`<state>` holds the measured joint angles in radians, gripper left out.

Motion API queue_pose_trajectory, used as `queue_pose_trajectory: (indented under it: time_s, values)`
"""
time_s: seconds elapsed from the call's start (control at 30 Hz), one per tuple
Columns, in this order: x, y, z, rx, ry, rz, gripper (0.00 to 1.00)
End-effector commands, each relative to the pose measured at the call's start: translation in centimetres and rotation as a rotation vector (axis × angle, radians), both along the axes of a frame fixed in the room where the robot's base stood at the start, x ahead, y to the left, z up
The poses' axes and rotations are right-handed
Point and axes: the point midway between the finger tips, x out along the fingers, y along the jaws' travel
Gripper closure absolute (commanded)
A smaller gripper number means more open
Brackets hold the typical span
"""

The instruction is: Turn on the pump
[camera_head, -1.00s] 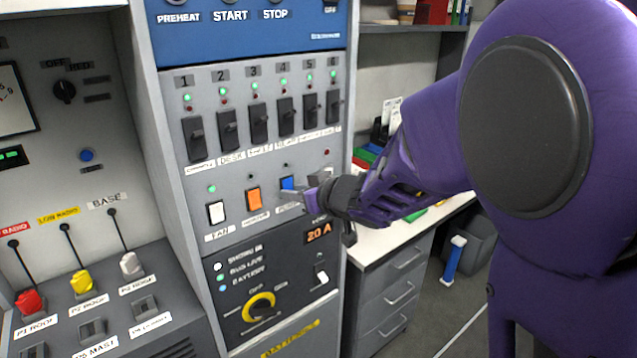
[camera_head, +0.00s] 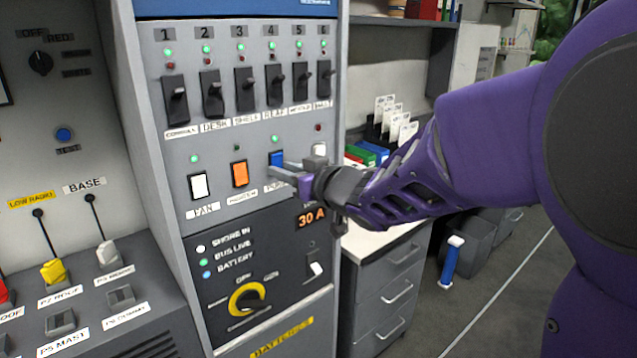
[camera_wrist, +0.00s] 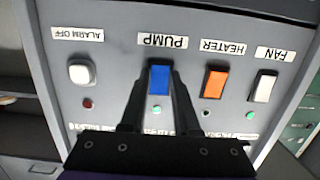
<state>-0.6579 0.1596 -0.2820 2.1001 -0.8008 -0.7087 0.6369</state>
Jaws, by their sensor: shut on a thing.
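The blue PUMP rocker switch (camera_head: 277,159) sits in the lower switch row of the grey panel, between the orange HEATER switch (camera_head: 240,174) and the white ALARM OFF switch (camera_head: 319,151). The small lamp above it (camera_head: 275,140) is lit green. My gripper (camera_head: 277,172) is at the PUMP switch. In the wrist view, which is upside down, the blue switch (camera_wrist: 160,79) lies between the two dark fingers, and my gripper (camera_wrist: 158,72) is shut on it. The PUMP label (camera_wrist: 162,41) is readable there.
The white FAN switch (camera_head: 199,186) stands left of HEATER. A row of black breakers (camera_head: 244,92) is above and a yellow-ringed knob (camera_head: 246,299) below. The amber display (camera_head: 311,217) reads 30 A. A drawer unit (camera_head: 385,290) stands at the right.

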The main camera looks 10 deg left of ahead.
Motion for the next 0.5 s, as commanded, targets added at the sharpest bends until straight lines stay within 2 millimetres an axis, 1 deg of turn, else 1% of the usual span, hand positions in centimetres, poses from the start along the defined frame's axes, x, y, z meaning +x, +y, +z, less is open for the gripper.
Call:
queue_pose_trajectory:
  time_s: [0.03,0.4,0.43,0.5]
  values:
    - [0.03,-0.02,-0.24,0.007,-0.006,-0.001,1.0]
    - [0.0,0.0,0.06,0.012,-0.012,0.0,1.0]
    - [0.0,0.0,0.07,0.012,-0.012,0.0,0.68]
    - [-0.01,0.01,0.06,0.012,-0.012,0.0,0.56]
